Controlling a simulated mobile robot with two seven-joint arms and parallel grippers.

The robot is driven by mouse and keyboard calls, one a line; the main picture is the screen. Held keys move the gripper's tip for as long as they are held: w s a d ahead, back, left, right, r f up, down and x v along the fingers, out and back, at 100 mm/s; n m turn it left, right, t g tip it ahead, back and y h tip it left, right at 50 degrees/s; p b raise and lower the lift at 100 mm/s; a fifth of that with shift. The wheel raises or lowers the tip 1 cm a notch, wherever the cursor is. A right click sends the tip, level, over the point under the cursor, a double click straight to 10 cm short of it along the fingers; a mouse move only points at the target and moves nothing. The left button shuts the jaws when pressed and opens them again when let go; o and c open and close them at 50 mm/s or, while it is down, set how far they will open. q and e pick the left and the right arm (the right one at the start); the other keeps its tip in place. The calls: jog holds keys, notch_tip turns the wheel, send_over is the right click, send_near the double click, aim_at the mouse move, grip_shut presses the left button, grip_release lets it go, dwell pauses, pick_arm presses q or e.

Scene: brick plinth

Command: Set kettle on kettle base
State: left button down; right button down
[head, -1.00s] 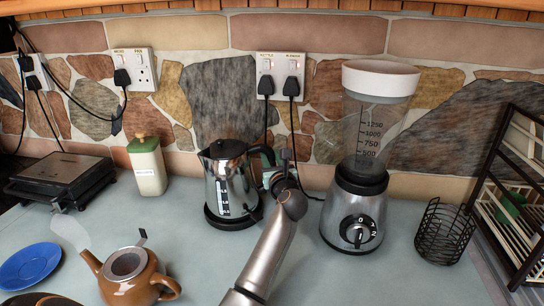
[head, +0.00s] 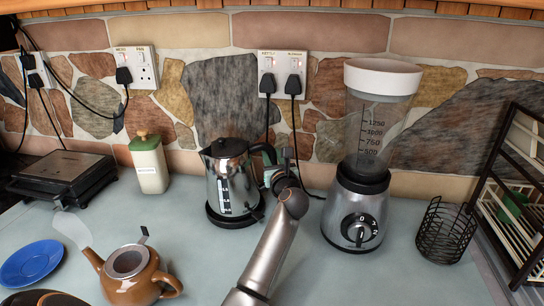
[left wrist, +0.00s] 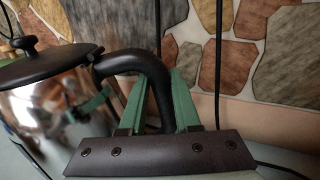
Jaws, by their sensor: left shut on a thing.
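The kettle (head: 226,185) is shiny metal with a black lid and black handle, and stands upright left of the blender. Its body also shows at the left of the left wrist view (left wrist: 45,105). The black round kettle base (head: 214,217) shows under it; I cannot tell whether the kettle is fully seated or slightly above. My left gripper (head: 270,172) is at the kettle's right side, partly hidden by my arm. In the left wrist view its green fingers (left wrist: 160,98) are shut on the black handle (left wrist: 128,62). My right gripper is not in view.
A blender (head: 358,190) stands close on the right, with a black wire basket (head: 443,230) and a rack (head: 510,190) beyond. A green-lidded canister (head: 149,165) stands left. A brown teapot (head: 130,275) and blue plate (head: 31,264) are in front. Cords hang from the wall sockets (head: 283,75).

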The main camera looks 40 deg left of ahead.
pick_arm(q)
jog(key=shift+f+b, duration=0.35)
jog(key=shift+b, duration=0.1)
